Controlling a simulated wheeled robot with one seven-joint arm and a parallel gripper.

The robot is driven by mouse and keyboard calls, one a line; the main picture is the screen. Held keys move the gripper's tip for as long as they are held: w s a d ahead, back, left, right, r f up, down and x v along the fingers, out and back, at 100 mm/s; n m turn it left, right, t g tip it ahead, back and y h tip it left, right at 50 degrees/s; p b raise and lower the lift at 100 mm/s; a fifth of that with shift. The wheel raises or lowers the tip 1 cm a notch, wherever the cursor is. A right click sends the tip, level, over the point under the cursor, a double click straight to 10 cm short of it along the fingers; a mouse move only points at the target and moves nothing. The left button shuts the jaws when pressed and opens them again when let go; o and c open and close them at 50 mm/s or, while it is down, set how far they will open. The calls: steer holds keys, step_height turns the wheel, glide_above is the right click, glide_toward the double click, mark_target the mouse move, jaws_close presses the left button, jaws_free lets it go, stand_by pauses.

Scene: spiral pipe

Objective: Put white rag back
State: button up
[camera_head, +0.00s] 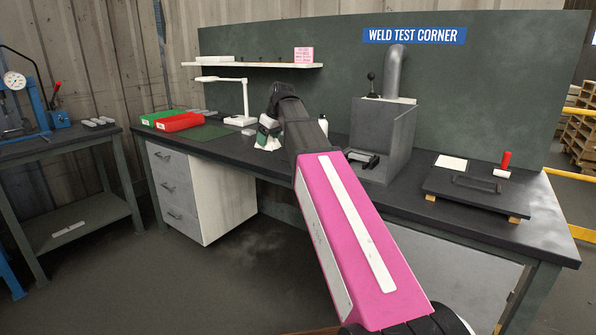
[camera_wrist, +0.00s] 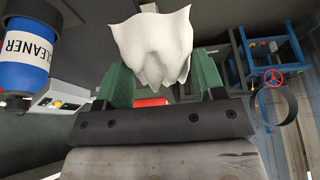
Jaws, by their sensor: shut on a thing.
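The white rag (camera_wrist: 155,45) is pinched between the green fingers of my gripper (camera_wrist: 160,82) and bunches up beyond their tips in the wrist view. In the head view the rag (camera_head: 266,141) shows as a small white patch at my gripper (camera_head: 269,131), over the middle of the dark workbench (camera_head: 220,148). My arm hides part of the bench behind it. I cannot tell whether the rag touches the bench top.
A red bin (camera_head: 180,122), green bin (camera_head: 158,116) and white lamp (camera_head: 240,119) stand left of my gripper. A grey fume box (camera_head: 384,130) stands right. A blue cleaner bottle (camera_wrist: 30,50) is close at left in the wrist view. A shelf (camera_head: 250,65) hangs behind.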

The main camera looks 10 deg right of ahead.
steer(key=d+f, duration=0.2)
steer(key=d, duration=0.1)
steer(key=w+d+f, duration=0.1)
steer(key=d+f, duration=0.1)
steer(key=d, duration=0.2)
steer(key=w+d+f, duration=0.1)
steer(key=d+f, duration=0.2)
steer(key=d, duration=0.1)
steer(key=shift+d, duration=0.1)
steer(key=shift+f, duration=2)
steer(key=o, duration=1)
steer(key=shift+f, duration=0.1)
steer(key=shift+c, duration=0.2)
steer(key=v, duration=1.2)
